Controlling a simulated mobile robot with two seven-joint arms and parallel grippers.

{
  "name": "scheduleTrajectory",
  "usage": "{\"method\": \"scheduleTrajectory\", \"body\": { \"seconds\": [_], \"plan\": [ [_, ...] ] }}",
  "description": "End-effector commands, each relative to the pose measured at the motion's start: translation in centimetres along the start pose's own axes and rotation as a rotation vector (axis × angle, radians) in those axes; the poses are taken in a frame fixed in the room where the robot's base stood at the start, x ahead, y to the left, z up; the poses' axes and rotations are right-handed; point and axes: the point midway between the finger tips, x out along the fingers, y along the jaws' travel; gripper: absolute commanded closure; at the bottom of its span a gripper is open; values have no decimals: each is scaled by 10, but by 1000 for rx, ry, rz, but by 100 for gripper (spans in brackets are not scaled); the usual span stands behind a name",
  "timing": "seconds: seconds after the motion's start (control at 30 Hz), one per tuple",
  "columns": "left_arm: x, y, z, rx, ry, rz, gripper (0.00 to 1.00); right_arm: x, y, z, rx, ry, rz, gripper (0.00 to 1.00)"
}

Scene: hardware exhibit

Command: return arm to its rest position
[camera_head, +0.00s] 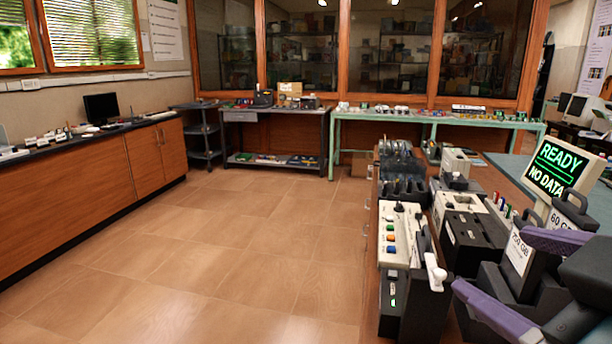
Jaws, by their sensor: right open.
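My right gripper (492,262) comes in from the lower right edge with two purple fingers spread apart. It is open. A dark block with a white label reading "250 GB" (519,252) stands between and behind the fingers in the picture; I cannot tell whether they touch it. A second dark block with a handle, labelled "60 GB" (564,218), stands just beyond the upper finger. The rest of my right arm is mostly cut off by the frame. My left gripper is not in view.
A beige panel with coloured buttons (400,236) and a black device (472,243) crowd the bench left of the gripper. Dark racks (402,187) stand farther back. The tiled floor (230,240) to the left is clear, bounded by a wooden cabinet (80,195) and a green table (335,135).

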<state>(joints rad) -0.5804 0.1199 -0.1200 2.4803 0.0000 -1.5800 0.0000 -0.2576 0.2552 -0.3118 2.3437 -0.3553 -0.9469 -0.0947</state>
Motion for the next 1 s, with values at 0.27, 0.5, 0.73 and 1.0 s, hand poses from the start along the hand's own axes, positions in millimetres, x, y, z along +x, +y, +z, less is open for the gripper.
{"method": "scheduleTrajectory", "body": {
  "seconds": [0.27, 0.5, 0.73, 1.0],
  "plan": [
    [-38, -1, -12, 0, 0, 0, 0, -126, -67, 129, 404, -763, -337, 16],
    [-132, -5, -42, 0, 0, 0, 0, -172, -19, 58, 415, -798, -356, 16],
    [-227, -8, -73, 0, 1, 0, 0, -210, 34, -17, 412, -796, -356, 16],
    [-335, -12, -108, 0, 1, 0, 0, -253, 94, -103, 411, -795, -356, 16]
  ]
}}
